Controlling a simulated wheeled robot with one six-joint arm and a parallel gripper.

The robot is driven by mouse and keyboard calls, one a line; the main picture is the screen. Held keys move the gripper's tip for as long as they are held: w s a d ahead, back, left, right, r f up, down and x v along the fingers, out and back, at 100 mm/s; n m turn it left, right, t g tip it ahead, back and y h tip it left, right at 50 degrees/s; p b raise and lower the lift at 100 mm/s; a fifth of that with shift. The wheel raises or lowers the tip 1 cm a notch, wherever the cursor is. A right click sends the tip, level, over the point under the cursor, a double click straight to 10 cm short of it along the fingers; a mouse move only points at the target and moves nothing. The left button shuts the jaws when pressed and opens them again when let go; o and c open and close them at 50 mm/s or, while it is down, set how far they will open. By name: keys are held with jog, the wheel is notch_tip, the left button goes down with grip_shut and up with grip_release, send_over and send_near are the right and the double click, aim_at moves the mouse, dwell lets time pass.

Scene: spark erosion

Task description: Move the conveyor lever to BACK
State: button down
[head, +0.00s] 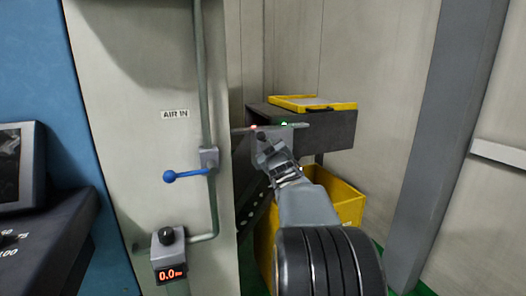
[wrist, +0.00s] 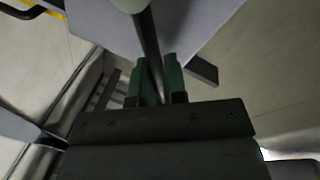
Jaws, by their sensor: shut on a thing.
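The conveyor lever (wrist: 148,38) shows in the wrist view as a dark rod with a pale round knob at the top edge. My gripper (wrist: 158,68) has its two green fingers closed around the rod, below the knob. In the head view my gripper (head: 262,140) is at the near end of the dark conveyor, beside a flat plate (head: 298,126) with a green light. The lever is mostly hidden there behind my gripper, so I cannot tell which marked position it is in. No BACK label is readable.
A yellow tray (head: 312,103) lies on top of the dark conveyor housing (head: 335,128). A yellow bin (head: 345,200) stands below it. A pale cabinet with a blue valve handle (head: 185,175) and pipe is on the left. A grey post (head: 440,150) stands at the right.

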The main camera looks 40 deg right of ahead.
jog(key=c, duration=1.2)
grip_release()
jog(key=v, duration=1.4)
jog(key=shift+w+d, duration=0.1)
